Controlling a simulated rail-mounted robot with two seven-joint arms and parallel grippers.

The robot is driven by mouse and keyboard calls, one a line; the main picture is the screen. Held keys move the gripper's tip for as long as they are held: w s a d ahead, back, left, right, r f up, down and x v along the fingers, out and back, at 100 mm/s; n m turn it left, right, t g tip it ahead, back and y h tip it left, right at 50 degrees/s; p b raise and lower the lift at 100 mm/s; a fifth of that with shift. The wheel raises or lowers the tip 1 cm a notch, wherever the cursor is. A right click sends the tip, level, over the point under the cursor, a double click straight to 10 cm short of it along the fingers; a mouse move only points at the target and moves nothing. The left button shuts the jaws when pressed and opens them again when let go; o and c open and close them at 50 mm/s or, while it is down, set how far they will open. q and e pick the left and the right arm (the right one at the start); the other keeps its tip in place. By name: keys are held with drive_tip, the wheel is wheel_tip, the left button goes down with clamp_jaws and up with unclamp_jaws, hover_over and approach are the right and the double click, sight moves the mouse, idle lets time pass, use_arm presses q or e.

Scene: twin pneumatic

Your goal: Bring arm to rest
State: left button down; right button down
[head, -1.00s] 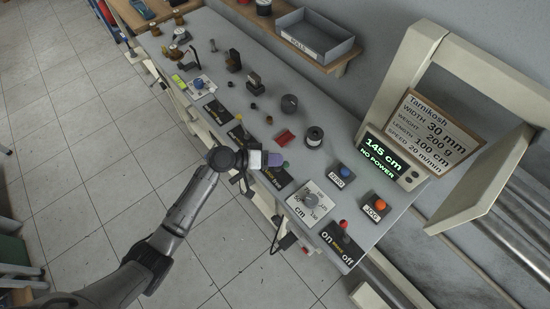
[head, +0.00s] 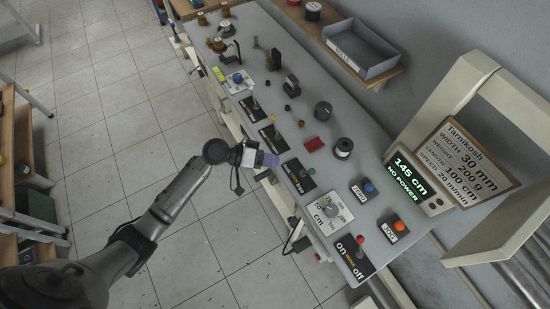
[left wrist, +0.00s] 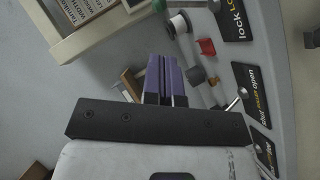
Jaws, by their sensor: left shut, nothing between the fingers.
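My left arm comes in from the lower left of the head view. Its gripper (head: 268,160) is by the front edge of the grey control panel (head: 318,115), near the lever switches. In the left wrist view the purple fingers (left wrist: 165,78) are together with nothing between them. I cannot tell from these views how high the gripper is above the panel edge. My right gripper is in neither view.
The panel carries lever switches, a cm dial (head: 331,210), an on/off switch (head: 357,252), a blue button (head: 367,187) and an orange button (head: 398,226). A display (head: 405,183) reads "145 cm NO POWER". A grey tray (head: 361,48) sits on a shelf behind. Tiled floor lies open at left.

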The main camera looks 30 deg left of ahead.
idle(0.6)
use_arm(q)
drive_tip(key=s+a+r+m+y, duration=0.25)
drive_tip(key=s+a+y, duration=0.25)
drive_tip(key=s+y, duration=0.6)
drive_tip(key=s+d+f+g+y, duration=0.15)
drive_tip(key=s+f, duration=0.25)
drive_tip(key=s, duration=0.4)
drive_tip(key=s+d+f+g+h, duration=0.15)
drive_tip(key=s+f, duration=0.25)
drive_tip(key=s, duration=0.4)
wheel_tip(320, 180, up, 23)
drive_tip(key=y+p, duration=0.1)
drive_tip(key=p, duration=2.1)
drive_tip(key=shift+d+f+n, duration=0.15)
drive_tip(key=shift+d+n, duration=0.15)
drive_tip(key=shift+n, duration=0.05)
